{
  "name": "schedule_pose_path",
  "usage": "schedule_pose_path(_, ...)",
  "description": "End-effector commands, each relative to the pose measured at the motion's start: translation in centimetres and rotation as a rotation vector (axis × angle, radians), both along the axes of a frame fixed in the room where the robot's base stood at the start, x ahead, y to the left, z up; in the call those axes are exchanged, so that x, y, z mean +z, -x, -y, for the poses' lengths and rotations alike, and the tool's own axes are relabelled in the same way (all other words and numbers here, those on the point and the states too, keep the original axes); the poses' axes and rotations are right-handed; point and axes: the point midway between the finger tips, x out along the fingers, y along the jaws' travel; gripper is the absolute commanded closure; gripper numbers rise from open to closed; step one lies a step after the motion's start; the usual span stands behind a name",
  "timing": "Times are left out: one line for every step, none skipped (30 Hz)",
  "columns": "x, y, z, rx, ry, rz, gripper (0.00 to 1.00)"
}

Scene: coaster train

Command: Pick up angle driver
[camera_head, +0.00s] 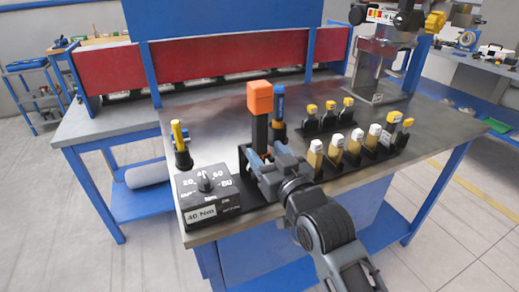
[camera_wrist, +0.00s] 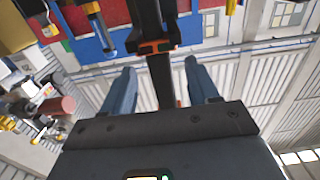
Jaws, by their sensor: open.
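A tool with an orange block-shaped head (camera_head: 260,98) and a black shaft stands upright in a black holder (camera_head: 245,188) at the table's front; it looks like the angle driver. My gripper (camera_head: 265,155) is at its lower shaft, coming from the front. In the wrist view, the two blue-grey fingers of my gripper (camera_wrist: 160,65) are apart and open. The black shaft (camera_wrist: 158,78) with an orange band runs between them in the picture. I cannot tell whether a finger touches it. My gripper hides part of the holder and lower shaft.
A blue-and-black tool (camera_head: 279,105) stands close to the right of the orange head. A torque dial box (camera_head: 207,195) and a yellow-handled tool (camera_head: 180,140) are left. Several yellow-bodied bits (camera_head: 354,142) stand in racks right. The tabletop behind (camera_head: 205,105) is clear.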

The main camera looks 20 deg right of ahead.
Motion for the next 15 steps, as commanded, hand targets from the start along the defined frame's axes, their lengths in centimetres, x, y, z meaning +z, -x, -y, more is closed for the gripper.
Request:
schedule_pose_path(0.1, -0.6, 0.0, 0.0, 0.001, 0.0, 0.4)
schedule_pose_path(0.1, -0.9, 0.0, 0.0, 0.001, 0.0, 0.4)
schedule_pose_path(0.2, -1.2, 0.0, 0.0, 0.001, 0.001, 0.4)
schedule_pose_path(0.1, -1.5, 0.0, 0.0, 0.002, 0.001, 0.4)
schedule_pose_path(0.1, -1.8, 0.0, 0.0, 0.002, 0.0, 0.4)
schedule_pose_path(0.1, -2.3, 0.0, 0.0, 0.001, 0.0, 0.4)
schedule_pose_path(0.2, -2.7, 0.0, 0.0, 0.001, 0.0, 0.4)
schedule_pose_path(0.2, -3.2, 0.0, 0.0, 0.001, 0.0, 0.4)
schedule_pose_path(0.2, -3.8, 0.0, 0.0, 0.001, 0.0, 0.4)
schedule_pose_path(0.2, -4.3, 0.0, 0.0, 0.001, 0.001, 0.4)
schedule_pose_path(0.2, -4.7, 0.0, 0.0, 0.001, 0.001, 0.4)
schedule_pose_path(0.2, -5.2, 0.0, 0.0, 0.001, 0.001, 0.4)
schedule_pose_path(0.2, -5.5, 0.0, 0.0, 0.001, 0.001, 0.4)
schedule_pose_path(0.1, -5.7, 0.0, 0.0, 0.001, 0.0, 0.4)
schedule_pose_path(0.0, -6.0, 0.0, 0.0, 0.0, 0.0, 0.4)
